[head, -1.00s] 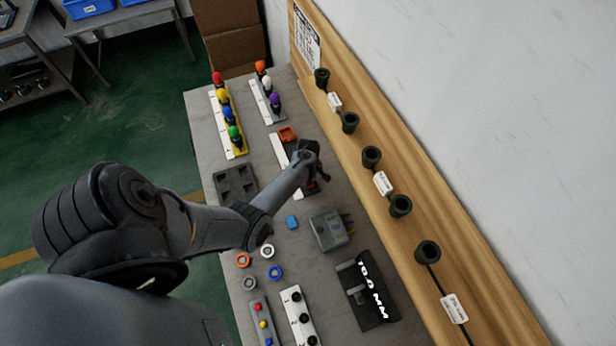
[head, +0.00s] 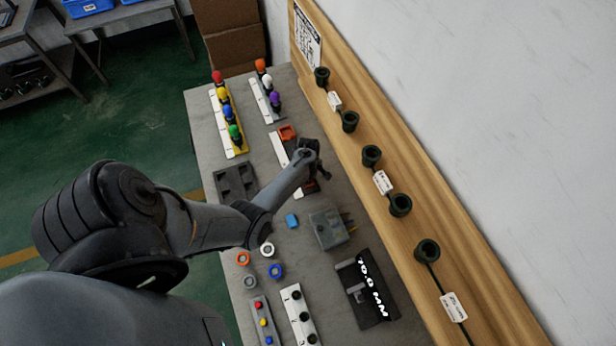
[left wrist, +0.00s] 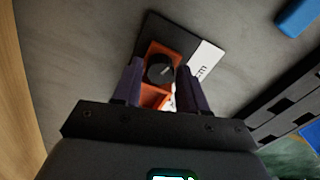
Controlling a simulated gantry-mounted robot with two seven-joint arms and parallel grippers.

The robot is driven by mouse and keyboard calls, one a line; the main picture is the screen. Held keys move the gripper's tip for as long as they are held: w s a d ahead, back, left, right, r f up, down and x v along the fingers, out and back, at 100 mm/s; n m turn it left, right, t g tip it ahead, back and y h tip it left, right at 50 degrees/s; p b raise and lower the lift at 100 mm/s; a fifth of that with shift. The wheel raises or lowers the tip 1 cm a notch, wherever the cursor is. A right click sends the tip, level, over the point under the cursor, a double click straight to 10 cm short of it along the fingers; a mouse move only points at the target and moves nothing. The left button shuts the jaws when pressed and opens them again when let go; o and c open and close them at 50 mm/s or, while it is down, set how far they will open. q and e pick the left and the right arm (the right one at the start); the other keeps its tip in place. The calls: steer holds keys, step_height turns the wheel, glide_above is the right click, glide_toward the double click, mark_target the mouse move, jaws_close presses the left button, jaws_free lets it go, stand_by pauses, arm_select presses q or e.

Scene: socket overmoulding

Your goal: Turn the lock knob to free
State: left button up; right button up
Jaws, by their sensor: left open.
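The lock knob (left wrist: 160,71) is a round black knob with a pale line on its top. It sits on an orange base (left wrist: 164,52) on a dark plate, beside a white label strip (left wrist: 206,62) whose print I cannot fully read. In the left wrist view my left gripper (left wrist: 159,80) is open, with one finger on each side of the knob. I cannot tell whether the fingers touch it. In the head view my left gripper (head: 319,173) is over the plate near the wooden wall, and the knob is hidden there. My right gripper is not in view.
A blue block (head: 292,221), a grey box-like fixture (head: 328,229) and a dark tray with pockets (head: 222,184) are nearby. Racks with coloured plugs stand farther back. A wooden board (head: 420,215) with black sockets runs along the right side.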

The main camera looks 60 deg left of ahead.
arm_select(q)
step_height(320, 180, up, 11)
steer(key=p, duration=0.2)
steer(key=shift+f, duration=0.2)
steer(key=shift+o, duration=0.5)
